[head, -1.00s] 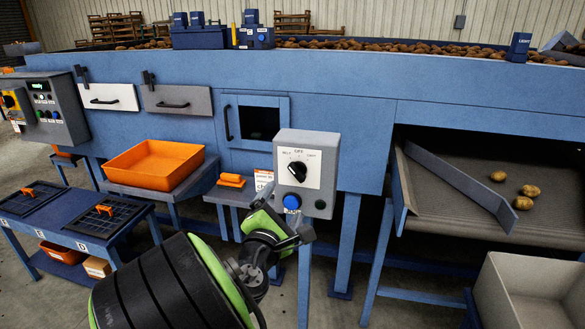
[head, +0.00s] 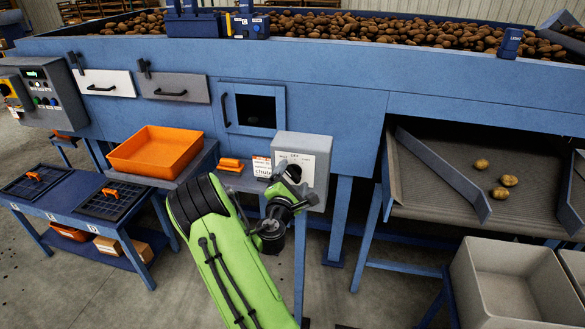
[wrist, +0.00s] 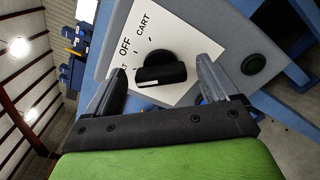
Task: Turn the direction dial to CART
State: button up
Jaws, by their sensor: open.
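The direction dial (wrist: 160,68) is a black knob with a raised grip bar on a white label plate (wrist: 185,40). The plate reads OFF and CART, with a third word mostly hidden behind my left finger. A white mark shows at the bar's lower left end; which label it points at I cannot tell. My gripper (wrist: 160,72) is open, its fingers on either side of the dial, with visible gaps. In the head view the dial's grey control box (head: 317,147) is partly covered by my gripper (head: 296,190).
An orange tray (head: 155,150) stands left of the box. A conveyor with a few potatoes (head: 500,192) and a grey bin (head: 500,285) are to the right.

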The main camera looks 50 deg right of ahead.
jog(key=shift+w+d, duration=0.1)
jog(key=shift+d, duration=0.1)
jog(key=shift+c, duration=0.4)
jog(key=c, duration=1)
jog(key=shift+f, duration=0.1)
